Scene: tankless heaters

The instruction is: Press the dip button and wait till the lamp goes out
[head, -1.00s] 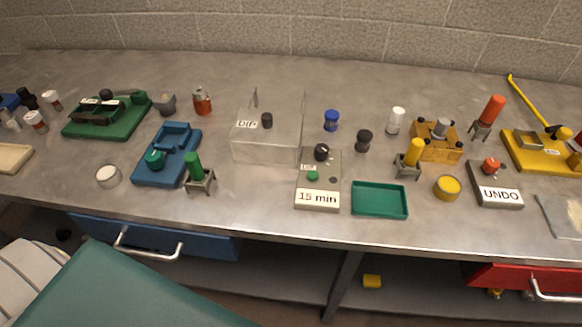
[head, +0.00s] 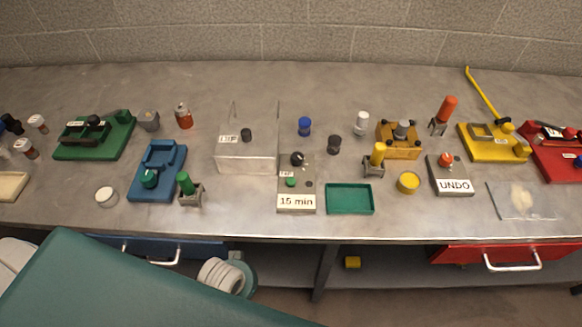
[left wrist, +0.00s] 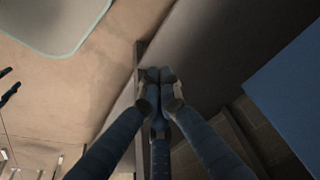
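In the head view, a clear box (head: 247,160) with a small label that seems to read "DIP" and a black knob (head: 246,135) stands left of the table's middle. Beside it is a grey box (head: 296,187) marked "15 min", with a black dial (head: 298,159), a green button (head: 291,182) and a small dark round spot (head: 309,184). I cannot tell which part is the lamp, and none looks lit. My left gripper (left wrist: 160,75) shows only in the left wrist view, fingertips together and empty, away from these boxes. My right gripper is out of view.
A green tray (head: 349,199) lies right of the grey box. A blue fixture (head: 158,172) and a green post on a stand (head: 188,188) are on the left. An "UNDO" box (head: 450,178) is on the right. The table's front edge and drawers lie below.

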